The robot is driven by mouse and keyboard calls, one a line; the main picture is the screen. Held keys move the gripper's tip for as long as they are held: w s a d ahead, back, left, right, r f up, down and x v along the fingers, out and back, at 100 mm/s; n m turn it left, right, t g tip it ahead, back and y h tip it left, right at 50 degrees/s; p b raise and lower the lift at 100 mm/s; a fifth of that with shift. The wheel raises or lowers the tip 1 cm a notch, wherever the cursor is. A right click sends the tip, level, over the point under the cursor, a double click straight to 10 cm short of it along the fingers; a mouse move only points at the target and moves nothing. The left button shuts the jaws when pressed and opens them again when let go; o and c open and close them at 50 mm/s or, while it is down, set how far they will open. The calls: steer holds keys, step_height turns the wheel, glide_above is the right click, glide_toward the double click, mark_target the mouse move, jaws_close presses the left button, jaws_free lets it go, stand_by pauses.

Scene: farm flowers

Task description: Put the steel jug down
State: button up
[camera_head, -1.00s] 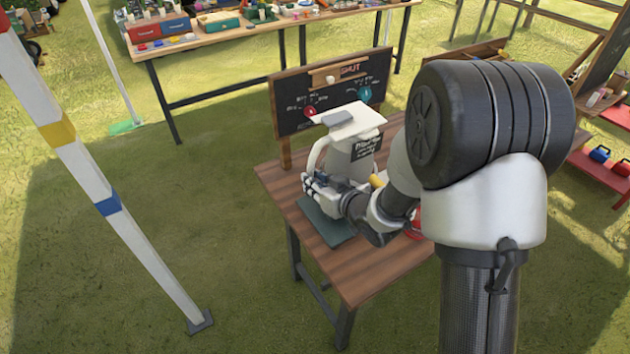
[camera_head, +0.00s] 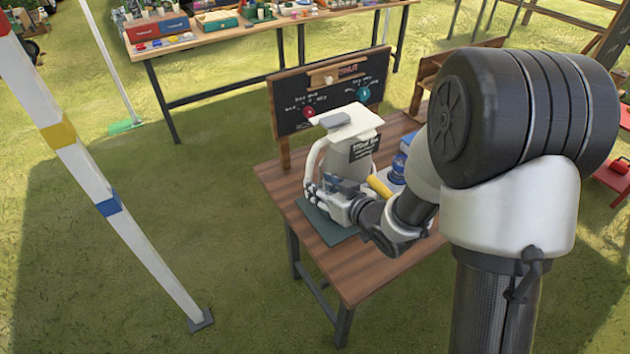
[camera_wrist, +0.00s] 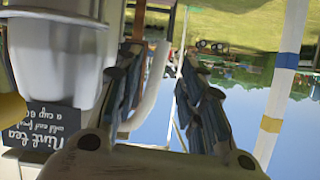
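The pale grey-white jug (camera_head: 347,160) stands at the dark green mat (camera_head: 317,224) on the wooden table; its base is hidden behind my gripper. It has a flat lid and a curved handle (camera_head: 314,166) on its left. My gripper (camera_head: 327,190) is low beside the jug on the handle's side. In the wrist view my gripper (camera_wrist: 163,62) has its dark fingers spread wide, and the pale handle (camera_wrist: 152,88) lies between them, nearer the left finger. The jug's body (camera_wrist: 60,65) fills the left of that view. I see no grip on the handle.
A small "Mint tea" sign (camera_head: 364,147) is by the jug. A chalkboard (camera_head: 292,108) stands behind. A yellow item (camera_head: 380,187) and a blue item (camera_head: 399,164) lie right of the jug. A striped pole (camera_head: 107,205) stands at left, with open grass between.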

steer(key=p+v, duration=0.1)
steer(key=v, duration=0.7)
